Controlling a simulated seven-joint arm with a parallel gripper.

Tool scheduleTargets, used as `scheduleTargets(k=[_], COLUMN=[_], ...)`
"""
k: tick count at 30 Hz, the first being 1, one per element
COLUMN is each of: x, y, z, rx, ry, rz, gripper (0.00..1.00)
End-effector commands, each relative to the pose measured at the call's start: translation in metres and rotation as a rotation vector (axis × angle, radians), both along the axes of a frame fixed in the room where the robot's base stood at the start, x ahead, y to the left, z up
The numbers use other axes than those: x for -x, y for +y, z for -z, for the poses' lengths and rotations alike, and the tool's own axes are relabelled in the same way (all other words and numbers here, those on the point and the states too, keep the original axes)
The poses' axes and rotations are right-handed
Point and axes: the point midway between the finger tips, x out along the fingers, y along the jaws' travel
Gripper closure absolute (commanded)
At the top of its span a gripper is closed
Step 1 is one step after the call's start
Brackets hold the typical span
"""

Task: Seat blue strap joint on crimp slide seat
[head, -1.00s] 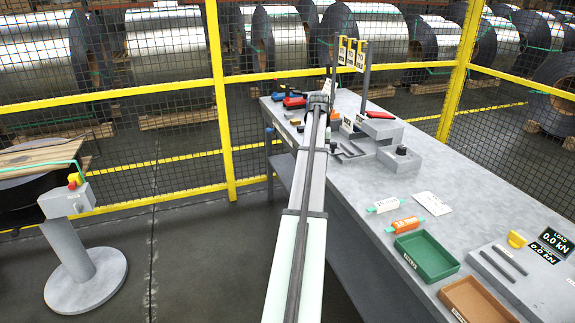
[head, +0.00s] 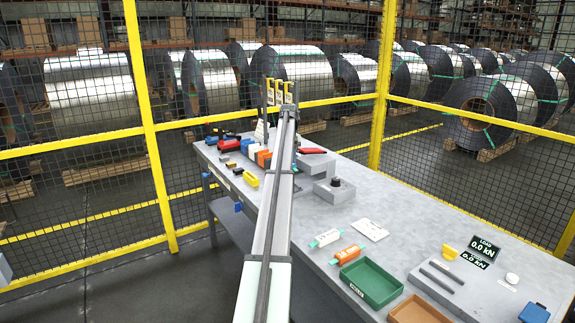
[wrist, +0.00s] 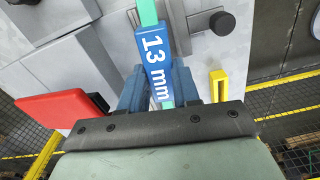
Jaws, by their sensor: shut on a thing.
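The blue strap joint (wrist: 150,42), marked "13 mm", is between the blue fingers of my gripper (wrist: 158,86) in the wrist view, and the gripper is shut on it. A teal strap (wrist: 147,12) runs out of its far end, and a bit of teal shows at the near end. It is held over grey metal fixture parts. I cannot tell which part is the crimp slide seat, nor whether the joint touches it. In the head view my arm hides the gripper and the joint.
A black knob (wrist: 222,22) on a grey block is right of the joint; a red handle (wrist: 48,108) is left. A yellow bracket (wrist: 217,86) lies to the right. White (head: 326,238) and orange (head: 347,255) joints and a green tray (head: 350,284) are nearer.

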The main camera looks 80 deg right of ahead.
Motion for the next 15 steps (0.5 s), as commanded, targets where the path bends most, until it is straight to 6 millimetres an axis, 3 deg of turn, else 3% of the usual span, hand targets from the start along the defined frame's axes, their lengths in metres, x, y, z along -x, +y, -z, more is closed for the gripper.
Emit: scheduleTargets(k=[6, 15], x=[0.0001, 0.0001], y=[0.0023, 0.0022], z=[0.0, 0.0], rx=[0.0, 0.0], ry=[0.0, 0.0], rz=[-0.107, -0.128], gripper=[1.0, 1.0])
